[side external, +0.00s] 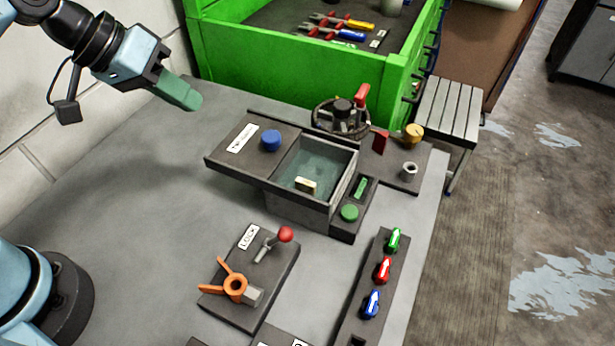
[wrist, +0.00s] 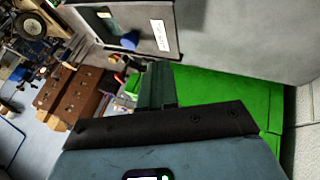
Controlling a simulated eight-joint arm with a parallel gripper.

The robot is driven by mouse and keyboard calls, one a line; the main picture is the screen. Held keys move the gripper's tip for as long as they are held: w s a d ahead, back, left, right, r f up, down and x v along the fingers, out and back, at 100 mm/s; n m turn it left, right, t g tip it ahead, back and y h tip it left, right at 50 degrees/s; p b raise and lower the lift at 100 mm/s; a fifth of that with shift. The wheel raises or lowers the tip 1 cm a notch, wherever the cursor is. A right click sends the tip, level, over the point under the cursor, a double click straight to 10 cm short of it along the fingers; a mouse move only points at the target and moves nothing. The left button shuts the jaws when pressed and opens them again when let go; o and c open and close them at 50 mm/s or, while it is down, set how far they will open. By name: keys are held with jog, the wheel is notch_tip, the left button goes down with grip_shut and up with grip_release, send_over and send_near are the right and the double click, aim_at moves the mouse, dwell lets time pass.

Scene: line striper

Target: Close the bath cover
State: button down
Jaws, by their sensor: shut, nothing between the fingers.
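The bath (side external: 328,215) is an open grey box on the workbench, with greenish liquid and a small pale block visible inside. Its cover (side external: 230,160) is a dark flat plate to the left of the opening, with a white label (side external: 243,138) and a blue knob (side external: 271,140) on top. The bath's opening is uncovered. My gripper (side external: 190,100) is shut and empty, up and left of the cover and apart from it. In the wrist view, my gripper's green fingers (wrist: 157,85) are together, and the dark cover (wrist: 105,18) with its blue knob (wrist: 130,40) shows beyond them.
A green tool cabinet (side external: 290,80) stands behind the bench. A handwheel (side external: 341,116) with a red handle is behind the bath. A green button (side external: 349,213) is at its right. A LOCK panel (side external: 265,285) with levers sits in front. Bare bench (side external: 140,190) lies left.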

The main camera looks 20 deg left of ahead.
aim_at(252, 148)
jog(key=x, duration=0.7)
jog(key=d, duration=0.3)
jog(key=shift+w+f, duration=0.3)
jog(key=shift+f, duration=0.05)
jog(key=shift+w+d, duration=0.1)
jog(key=shift+d, duration=0.5)
jog(key=shift+d, duration=0.4)
jog(key=d, duration=1)
jog(key=shift+d, duration=0.3)
